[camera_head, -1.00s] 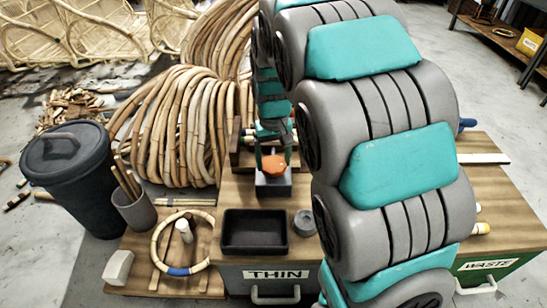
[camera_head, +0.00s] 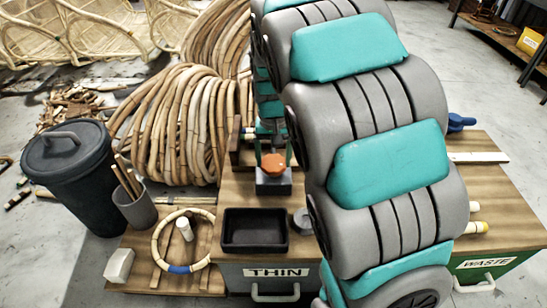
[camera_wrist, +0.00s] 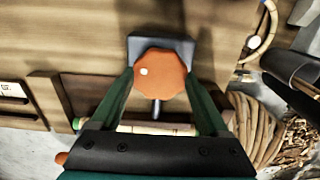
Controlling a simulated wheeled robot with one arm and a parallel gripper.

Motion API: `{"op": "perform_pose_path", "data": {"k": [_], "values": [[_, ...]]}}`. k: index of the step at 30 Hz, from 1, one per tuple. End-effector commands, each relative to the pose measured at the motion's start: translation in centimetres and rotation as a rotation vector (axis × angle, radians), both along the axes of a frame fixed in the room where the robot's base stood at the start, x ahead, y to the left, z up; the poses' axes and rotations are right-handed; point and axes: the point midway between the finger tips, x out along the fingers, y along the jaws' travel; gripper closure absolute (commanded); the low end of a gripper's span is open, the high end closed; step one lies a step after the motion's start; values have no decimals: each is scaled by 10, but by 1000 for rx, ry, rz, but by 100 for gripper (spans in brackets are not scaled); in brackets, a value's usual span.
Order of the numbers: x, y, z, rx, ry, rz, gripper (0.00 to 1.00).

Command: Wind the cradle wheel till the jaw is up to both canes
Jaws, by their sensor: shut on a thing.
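The orange cradle wheel (camera_wrist: 158,80), lobed with one pale dot near its left edge, sits on a dark grey block (camera_wrist: 201,50). It also shows in the head view (camera_head: 273,164). My gripper (camera_wrist: 160,80) has its two green fingers on opposite sides of the wheel and is shut on it. A dark rod (camera_wrist: 156,107) runs from the wheel toward a pale cane (camera_wrist: 160,128) lying crosswise behind my fingers. My gripper's body hides the area below it, so I cannot tell the jaw's gap or see both canes clearly.
A black tray (camera_head: 255,247) and a small grey cylinder (camera_head: 302,221) sit near the wheel on the bench. A cane ring (camera_head: 161,225) lies on the lower board at left. Large cane coils (camera_head: 180,125) stand behind. My arm hides the bench's middle right.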

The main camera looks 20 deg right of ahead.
Motion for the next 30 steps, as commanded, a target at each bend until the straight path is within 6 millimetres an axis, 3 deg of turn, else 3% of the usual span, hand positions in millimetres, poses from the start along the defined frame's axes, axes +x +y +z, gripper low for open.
{"op": "perform_pose_path", "data": {"k": [1, 2, 6, 19, 30], "values": [[0, 0, 0, 0, 1, -1, 77], [0, 0, 0, 0, 1, -1, 18], [0, 0, 0, 0, 1, 0, 2], [1, 0, 8, 0, -4, 1, 0], [2, 0, 63, 1, -4, 1, 0]]}}
